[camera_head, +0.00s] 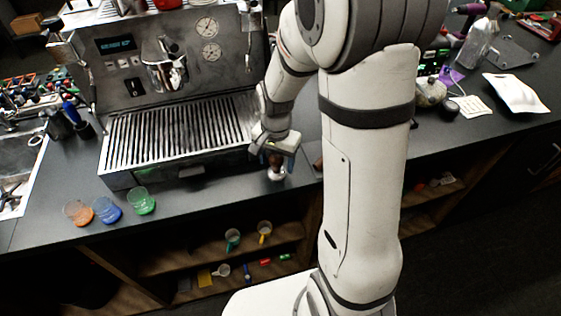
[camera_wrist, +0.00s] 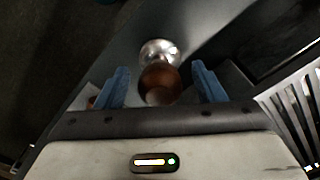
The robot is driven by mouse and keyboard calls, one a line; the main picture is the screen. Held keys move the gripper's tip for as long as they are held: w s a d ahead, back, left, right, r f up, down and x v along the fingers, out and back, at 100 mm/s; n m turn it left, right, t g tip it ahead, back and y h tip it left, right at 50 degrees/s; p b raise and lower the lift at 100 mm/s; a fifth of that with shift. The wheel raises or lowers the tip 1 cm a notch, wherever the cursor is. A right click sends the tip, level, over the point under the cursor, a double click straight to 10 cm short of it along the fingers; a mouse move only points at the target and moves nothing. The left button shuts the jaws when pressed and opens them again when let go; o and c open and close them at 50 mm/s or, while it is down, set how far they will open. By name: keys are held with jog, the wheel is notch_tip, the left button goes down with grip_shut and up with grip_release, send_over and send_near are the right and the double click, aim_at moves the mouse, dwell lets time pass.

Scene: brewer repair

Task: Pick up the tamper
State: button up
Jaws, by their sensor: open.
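The tamper (camera_head: 276,175) stands on the dark counter just right of the espresso machine's front. It has a brown handle and a shiny silver base. In the wrist view the tamper (camera_wrist: 160,82) lies between the two blue fingers, its handle nearer the palm and its base beyond the fingertips. My gripper (camera_head: 279,158) is open above the counter, pointing down over the handle. In the wrist view my gripper (camera_wrist: 160,70) shows a gap on both sides of the handle. The upper handle is partly hidden by the gripper in the head view.
The espresso machine (camera_head: 180,135) with its slatted drip tray stands close on the left. Orange (camera_head: 78,212), blue (camera_head: 106,209) and green (camera_head: 141,201) glasses stand near the counter's front edge. A white pouch (camera_head: 516,92) lies far right. Shelves below hold cups.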

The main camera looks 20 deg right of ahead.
jog(key=shift+c, duration=0.4)
grip_shut()
